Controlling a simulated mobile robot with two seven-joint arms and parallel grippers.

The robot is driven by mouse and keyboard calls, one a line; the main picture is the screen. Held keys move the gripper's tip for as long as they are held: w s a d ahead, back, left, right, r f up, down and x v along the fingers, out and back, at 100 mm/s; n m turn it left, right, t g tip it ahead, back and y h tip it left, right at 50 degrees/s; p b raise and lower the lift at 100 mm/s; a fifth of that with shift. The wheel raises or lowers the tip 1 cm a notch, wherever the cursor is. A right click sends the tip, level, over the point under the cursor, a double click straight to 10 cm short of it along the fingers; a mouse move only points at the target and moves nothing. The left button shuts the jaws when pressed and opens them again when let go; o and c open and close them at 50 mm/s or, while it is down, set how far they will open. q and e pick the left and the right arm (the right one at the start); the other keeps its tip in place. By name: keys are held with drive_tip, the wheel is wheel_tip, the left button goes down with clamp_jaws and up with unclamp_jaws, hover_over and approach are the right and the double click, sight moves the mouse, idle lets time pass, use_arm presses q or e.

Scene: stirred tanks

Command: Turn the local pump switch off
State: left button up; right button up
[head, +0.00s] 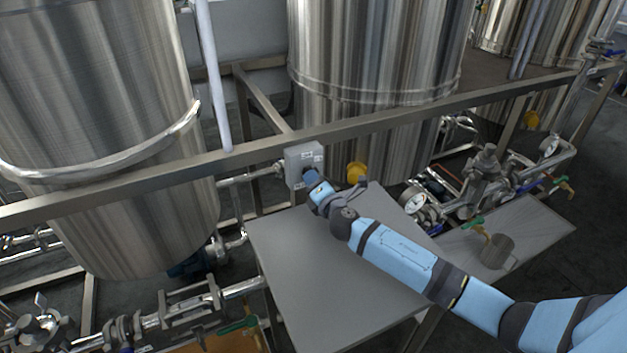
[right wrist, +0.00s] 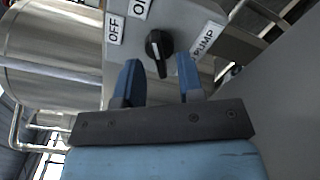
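The pump switch box (head: 304,160) is a grey box on the steel frame rail in the head view. In the right wrist view its black knob (right wrist: 158,48) bears a white mark, and its upper end points up toward a label cut off by the frame edge that begins with "O". An "OFF" label (right wrist: 115,29) is left of the knob and a "PUMP" label (right wrist: 207,39) right of it. My right gripper (right wrist: 160,66) is open at the box, its two blue fingers either side of the knob's lower end. Contact cannot be told. My left gripper is out of view.
A grey table (head: 320,275) lies under my right arm, mostly bare. Large steel tanks (head: 95,110) stand behind the frame rail (head: 400,122). A metal mug (head: 497,250) stands on a second table at right. Pipes, valves and a gauge (head: 414,201) are close by.

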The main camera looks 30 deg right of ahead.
drive_tip(key=shift+w, duration=0.45)
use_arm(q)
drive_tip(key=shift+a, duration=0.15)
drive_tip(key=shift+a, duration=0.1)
use_arm(e)
drive_tip(key=shift+c, duration=0.2)
clamp_jaws()
